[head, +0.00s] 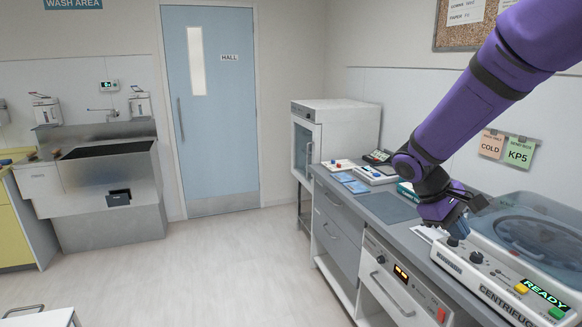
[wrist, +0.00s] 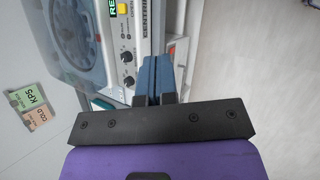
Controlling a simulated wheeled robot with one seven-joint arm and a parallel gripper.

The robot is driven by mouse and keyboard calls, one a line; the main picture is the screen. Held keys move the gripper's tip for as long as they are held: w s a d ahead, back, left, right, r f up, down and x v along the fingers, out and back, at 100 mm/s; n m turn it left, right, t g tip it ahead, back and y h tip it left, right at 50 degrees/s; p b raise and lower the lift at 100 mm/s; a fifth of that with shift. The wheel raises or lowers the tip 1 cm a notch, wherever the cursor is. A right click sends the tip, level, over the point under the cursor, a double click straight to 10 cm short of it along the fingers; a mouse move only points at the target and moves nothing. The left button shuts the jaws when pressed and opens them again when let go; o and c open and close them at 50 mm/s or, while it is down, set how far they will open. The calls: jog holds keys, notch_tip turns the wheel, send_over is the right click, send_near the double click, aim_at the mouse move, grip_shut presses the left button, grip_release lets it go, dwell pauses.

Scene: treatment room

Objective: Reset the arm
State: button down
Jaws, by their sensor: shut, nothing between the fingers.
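My purple arm (head: 465,105) reaches in from the upper right in the head view and bends down over the counter. My gripper (head: 453,222) is low beside the near-left end of the centrifuge (head: 480,280), close to its control knobs. In the wrist view my gripper (wrist: 155,68) has its two blue fingers together, with nothing held. The fingers overlap the edge of the centrifuge's control panel (wrist: 122,40) there. I cannot tell whether they touch it. The centrifuge has a round clear lid (head: 535,240) and a green READY display (head: 545,293).
The grey counter (head: 388,207) carries blue pads (head: 350,182) and small devices towards the back. A glass-fronted cabinet (head: 335,140) stands beyond it. Drawers (head: 338,230) line its front. The floor (head: 220,265) to the left is clear, up to the sink (head: 105,190) and blue door (head: 210,110).

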jog(key=s+a+r+m+t+y, duration=0.2)
jog(key=s+r, duration=0.4)
jog(key=s, duration=0.5)
jog(key=s+a+r+m+t+y, duration=0.2)
jog(key=s+r+t+y, duration=0.3)
jog(key=s, duration=0.5)
jog(key=shift+s+a+r+m+t, duration=0.4)
jog(key=shift+r+m+t, duration=0.15)
jog(key=shift+r, duration=0.7)
jog(key=c, duration=1.8)
grip_release()
jog(key=shift+d, duration=0.1)
jog(key=shift+c, duration=0.2)
